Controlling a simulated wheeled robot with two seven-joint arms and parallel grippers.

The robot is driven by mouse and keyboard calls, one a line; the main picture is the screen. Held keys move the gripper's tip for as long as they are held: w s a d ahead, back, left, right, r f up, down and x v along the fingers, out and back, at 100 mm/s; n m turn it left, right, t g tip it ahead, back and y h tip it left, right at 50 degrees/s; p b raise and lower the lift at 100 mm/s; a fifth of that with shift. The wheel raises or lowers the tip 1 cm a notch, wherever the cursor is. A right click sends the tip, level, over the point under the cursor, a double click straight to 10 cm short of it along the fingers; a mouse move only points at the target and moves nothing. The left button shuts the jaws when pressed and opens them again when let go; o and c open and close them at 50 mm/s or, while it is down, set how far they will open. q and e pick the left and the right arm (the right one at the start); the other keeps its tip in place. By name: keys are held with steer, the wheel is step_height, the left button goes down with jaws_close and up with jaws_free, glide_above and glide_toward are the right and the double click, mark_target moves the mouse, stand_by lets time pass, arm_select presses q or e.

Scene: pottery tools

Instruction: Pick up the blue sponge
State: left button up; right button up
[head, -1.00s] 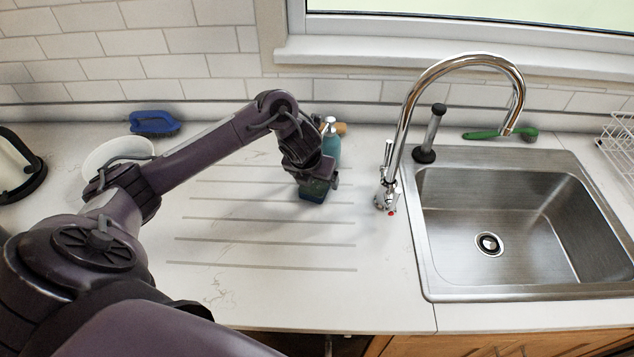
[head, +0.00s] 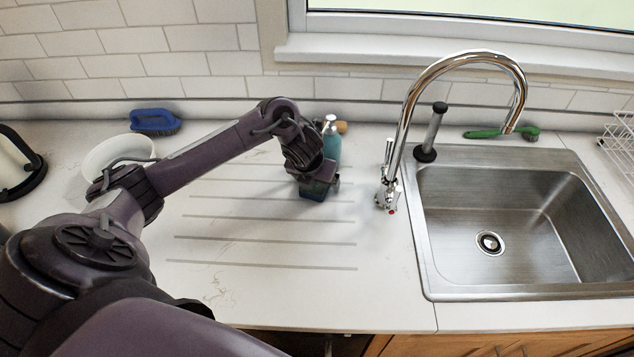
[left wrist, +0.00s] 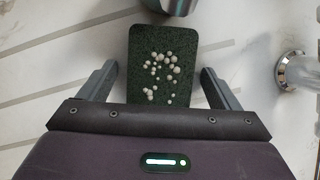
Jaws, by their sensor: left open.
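The blue sponge (head: 313,194) lies on the white counter left of the tap. In the head view only its blue lower part shows clearly below my left gripper (head: 318,181). In the left wrist view the sponge (left wrist: 160,85) shows its dark green top with several white bubbles. My left gripper's fingers (left wrist: 159,70) are open on either side of the sponge, with a gap visible on both sides. The gripper body hides the sponge's near end. My right gripper is not in view.
A teal soap bottle (head: 331,143) stands just behind the sponge. The chrome tap (head: 402,130) and sink (head: 520,220) are to the right. A blue brush (head: 154,122) and a white bowl (head: 112,152) are at the left. The grooved counter in front is clear.

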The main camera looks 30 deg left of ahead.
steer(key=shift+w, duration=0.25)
arm_select(q)
steer(key=c, duration=0.8)
steer(key=shift+o, duration=0.2)
steer(key=shift+r, duration=0.15)
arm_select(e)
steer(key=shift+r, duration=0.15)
arm_select(q)
steer(key=shift+r+p, duration=0.25)
steer(key=shift+p, duration=0.1)
steer(key=shift+w+r, duration=0.1)
steer(key=shift+r, duration=0.2)
step_height(320, 180, up, 2)
steer(key=shift+r+b, duration=0.25)
steer(key=shift+b, duration=0.3)
steer(key=s+d+b, duration=0.1)
steer(key=s, duration=0.5)
steer(key=s+d+b, duration=0.1)
steer(key=s, duration=0.5)
steer(key=s+d+b, duration=0.1)
steer(key=s+d, duration=0.1)
steer(key=s, duration=0.3)
steer(key=shift+s+r, duration=0.1)
steer(key=shift+s, duration=0.3)
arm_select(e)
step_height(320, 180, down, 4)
